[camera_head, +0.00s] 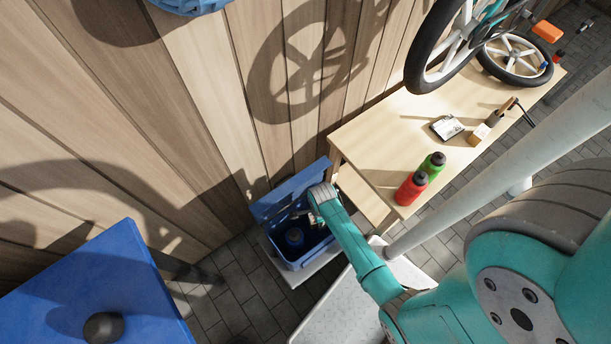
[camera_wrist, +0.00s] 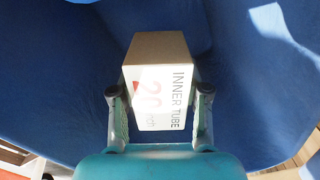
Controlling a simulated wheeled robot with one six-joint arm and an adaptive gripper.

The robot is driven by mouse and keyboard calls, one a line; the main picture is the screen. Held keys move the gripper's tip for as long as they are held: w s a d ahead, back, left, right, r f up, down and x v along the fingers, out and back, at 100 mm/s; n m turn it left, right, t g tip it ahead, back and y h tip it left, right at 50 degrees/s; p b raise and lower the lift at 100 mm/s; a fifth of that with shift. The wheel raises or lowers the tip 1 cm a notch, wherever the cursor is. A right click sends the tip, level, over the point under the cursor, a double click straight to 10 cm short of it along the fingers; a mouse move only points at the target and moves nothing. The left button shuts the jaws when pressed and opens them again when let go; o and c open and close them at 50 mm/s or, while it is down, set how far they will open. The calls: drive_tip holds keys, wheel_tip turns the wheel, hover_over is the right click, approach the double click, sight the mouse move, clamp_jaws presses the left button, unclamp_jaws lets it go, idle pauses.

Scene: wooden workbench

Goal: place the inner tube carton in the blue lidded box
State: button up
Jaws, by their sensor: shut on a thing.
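The inner tube carton (camera_wrist: 162,62), brown on one face and white with "INNER TUBE" print on another, sits between the fingers of my gripper (camera_wrist: 158,92) in the wrist view. My gripper is shut on it. Blue surfaces surround it there. In the head view, my gripper (camera_head: 308,211) is over the blue lidded box (camera_head: 311,257). The box lid (camera_head: 283,193) stands open against the wall side. The carton cannot be made out clearly in the head view. I cannot tell whether it touches the box.
The wooden workbench (camera_head: 375,145) to the right holds a red bottle (camera_head: 411,188), a green bottle (camera_head: 433,165) and small items. A blue-topped surface (camera_head: 90,285) stands at lower left. The plank wall is close behind the box.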

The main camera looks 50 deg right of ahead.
drive_tip(key=shift+f, duration=5.25)
drive_tip(key=shift+f, duration=0.1)
drive_tip(key=o, duration=1.2)
drive_tip(key=shift+o, duration=0.2)
wheel_tip(320, 180, up, 12)
drive_tip(key=shift+r, duration=0.15)
